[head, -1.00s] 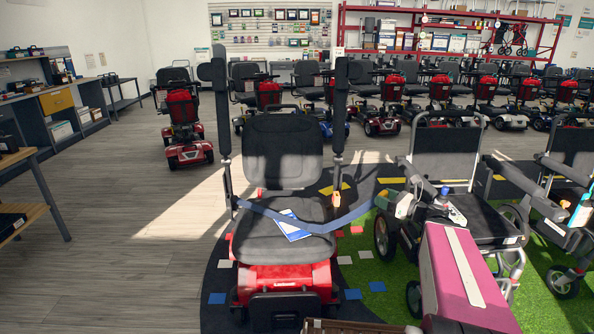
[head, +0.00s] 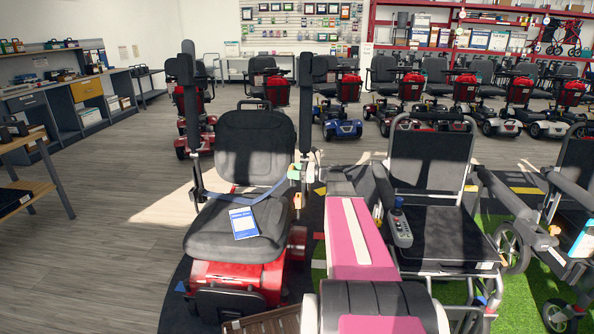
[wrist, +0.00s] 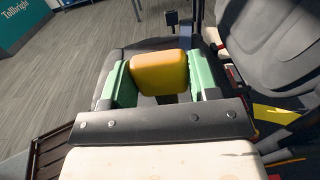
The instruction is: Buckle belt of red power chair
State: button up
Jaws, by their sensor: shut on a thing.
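The red power chair (head: 240,272) stands left of centre in the head view, with a dark seat and both armrests raised. Its blue belt (head: 218,196) runs from the left side across the seat toward my gripper (head: 294,172). An orange buckle piece (head: 298,201) stands at the seat's right side, just below my gripper. In the wrist view, my gripper's green fingers (wrist: 160,82) are shut on a yellow-orange belt end piece (wrist: 160,72), held above the seat (wrist: 135,52). The belt end and the buckle piece look apart.
A blue and white booklet (head: 243,222) lies on the seat. A grey wheelchair (head: 435,190) stands close on the right. The raised right armrest (head: 306,105) rises beside my gripper. Scooter rows fill the back; the wooden floor (head: 110,250) on the left is clear.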

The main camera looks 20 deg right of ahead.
jog(key=w+d+f, duration=0.2)
jog(key=d+f, duration=0.1)
jog(key=f, duration=0.3)
jog(key=shift+w+f+g, duration=0.3)
jog(key=shift+w, duration=0.05)
dwell(0.6)
dwell(0.4)
jog(key=s+a+r+m+t+h, duration=0.1)
jog(key=s+a+r, duration=0.4)
jog(key=s+a, duration=0.25)
jog(key=s+a+r+m+t, duration=0.1)
jog(key=s+a+r+t, duration=0.1)
jog(key=s+a+r, duration=0.55)
jog(key=w+d+f+g, duration=0.1)
jog(key=w+d+f, duration=0.3)
jog(key=w+d, duration=0.1)
jog(key=w+d+f+n+g, duration=0.1)
jog(key=w+d+f, duration=0.3)
jog(key=w+d, duration=0.1)
jog(key=w+d+f+n+g+y, duration=0.1)
jog(key=w+d+f, duration=0.3)
jog(key=d, duration=0.2)
jog(key=shift+w+f, duration=0.15)
jog(key=shift+w, duration=0.25)
jog(key=shift+s, duration=0.1)
jog(key=shift+f, duration=0.3)
jog(key=shift+f, duration=2.15)
